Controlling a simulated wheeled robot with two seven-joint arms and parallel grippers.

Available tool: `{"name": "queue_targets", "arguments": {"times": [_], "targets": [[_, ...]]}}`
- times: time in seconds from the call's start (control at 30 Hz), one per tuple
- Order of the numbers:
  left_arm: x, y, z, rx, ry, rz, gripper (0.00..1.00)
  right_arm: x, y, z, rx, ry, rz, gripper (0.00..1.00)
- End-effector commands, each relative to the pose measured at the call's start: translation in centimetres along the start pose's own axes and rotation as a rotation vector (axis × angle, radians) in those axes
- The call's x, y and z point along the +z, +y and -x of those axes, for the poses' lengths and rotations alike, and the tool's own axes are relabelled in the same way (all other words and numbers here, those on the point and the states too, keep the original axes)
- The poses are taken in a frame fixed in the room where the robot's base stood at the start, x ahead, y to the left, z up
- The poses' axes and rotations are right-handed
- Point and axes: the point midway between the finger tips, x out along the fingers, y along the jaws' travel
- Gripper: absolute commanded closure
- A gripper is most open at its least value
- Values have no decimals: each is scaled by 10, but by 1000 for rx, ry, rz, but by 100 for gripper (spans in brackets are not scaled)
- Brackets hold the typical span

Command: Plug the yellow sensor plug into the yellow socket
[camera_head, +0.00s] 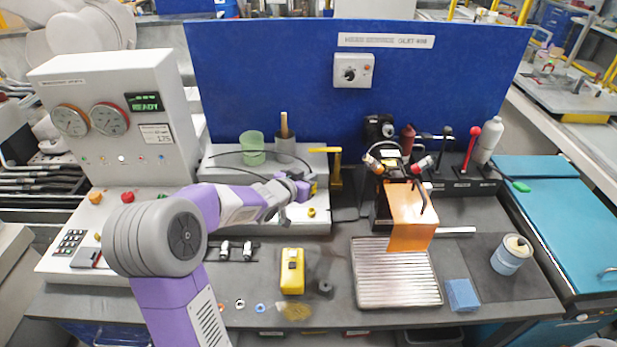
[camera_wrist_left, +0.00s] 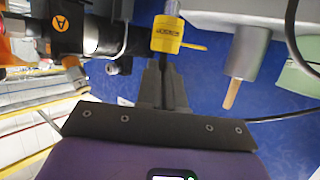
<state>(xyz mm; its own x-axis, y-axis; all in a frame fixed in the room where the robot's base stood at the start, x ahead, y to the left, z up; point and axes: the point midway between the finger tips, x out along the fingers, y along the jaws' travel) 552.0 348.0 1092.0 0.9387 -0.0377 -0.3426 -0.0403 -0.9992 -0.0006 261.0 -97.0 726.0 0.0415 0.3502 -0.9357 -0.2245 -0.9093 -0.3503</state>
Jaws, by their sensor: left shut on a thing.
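My left gripper (camera_head: 305,190) reaches in from the left to the front right part of the grey box (camera_head: 318,160). It is shut on the yellow sensor plug (camera_head: 314,186), which shows small at its tip. In the left wrist view, the yellow plug (camera_wrist_left: 167,36) with a dark label is at the tips of my left gripper (camera_wrist_left: 165,75). A small round yellow fitting (camera_head: 312,212), which looks like the yellow socket, is on the box's front, just below the gripper. The plug appears apart from it. My right gripper is not in view.
A green cup (camera_head: 252,147) and a grey cup (camera_head: 285,146) stand on the box, with a black cable near them. A yellow device (camera_head: 292,271) lies in front, left of a ribbed metal tray (camera_head: 396,290).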

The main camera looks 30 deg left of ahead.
Motion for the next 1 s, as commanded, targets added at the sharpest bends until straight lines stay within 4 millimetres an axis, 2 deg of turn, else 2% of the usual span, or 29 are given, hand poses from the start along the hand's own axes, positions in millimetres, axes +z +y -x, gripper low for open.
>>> {"name": "queue_targets", "arguments": {"times": [0.27, 0.7, 1.0], "targets": [[10, 0, -4, 1, 0, 0, 100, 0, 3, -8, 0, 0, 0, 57], [49, 0, -18, 1, -1, 0, 100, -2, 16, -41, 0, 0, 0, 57], [55, 0, -20, 1, -1, 0, 100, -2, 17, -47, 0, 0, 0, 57]]}}
